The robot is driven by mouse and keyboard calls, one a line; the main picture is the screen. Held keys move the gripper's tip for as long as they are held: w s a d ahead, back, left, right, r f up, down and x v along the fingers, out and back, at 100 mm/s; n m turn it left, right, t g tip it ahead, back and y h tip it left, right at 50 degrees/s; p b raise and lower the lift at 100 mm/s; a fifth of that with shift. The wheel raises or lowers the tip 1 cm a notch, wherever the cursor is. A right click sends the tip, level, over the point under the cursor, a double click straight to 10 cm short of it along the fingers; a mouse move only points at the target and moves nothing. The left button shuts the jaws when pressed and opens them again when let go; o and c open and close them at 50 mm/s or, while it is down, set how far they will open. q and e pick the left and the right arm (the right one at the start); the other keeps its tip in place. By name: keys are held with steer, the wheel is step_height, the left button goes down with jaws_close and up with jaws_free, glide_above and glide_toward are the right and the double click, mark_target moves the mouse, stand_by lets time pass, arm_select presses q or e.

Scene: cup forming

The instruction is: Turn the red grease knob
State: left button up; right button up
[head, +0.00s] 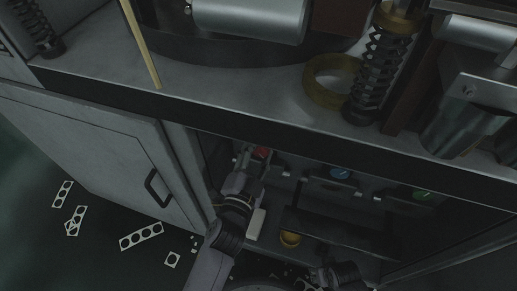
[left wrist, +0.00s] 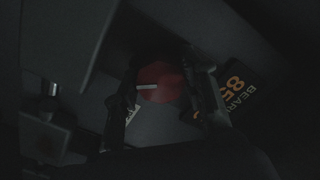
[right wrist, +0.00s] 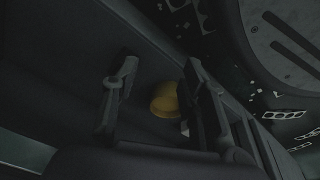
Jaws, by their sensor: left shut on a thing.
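The red grease knob (head: 262,152) is on the panel inside the machine's lower recess. In the left wrist view the knob (left wrist: 168,88) is a dark red disc with a white pointer line lying nearly level. My left gripper (head: 255,160) reaches up to it, and its fingers (left wrist: 166,100) stand on both sides of the knob, shut on it. Where the fingers touch is dark and hard to see. My right gripper (head: 338,274) is low in the recess. In the right wrist view its fingers (right wrist: 155,98) are apart with nothing gripped.
A blue knob (head: 340,172) and a green knob (head: 422,195) are further right on the panel. A yellow round thing (head: 290,239) lies below; it also shows in the right wrist view (right wrist: 164,99). A cabinet door (head: 110,150) stands left. Punched metal scraps (head: 141,236) lie on the floor.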

arm_select(q)
steer(key=shift+m, duration=0.7)
arm_select(e)
steer(key=shift+s+f, duration=0.2)
steer(key=shift+f, duration=0.2)
arm_select(q)
steer(key=o, duration=1.2)
steer(key=shift+c, duration=0.2)
steer(key=v, duration=1.2)
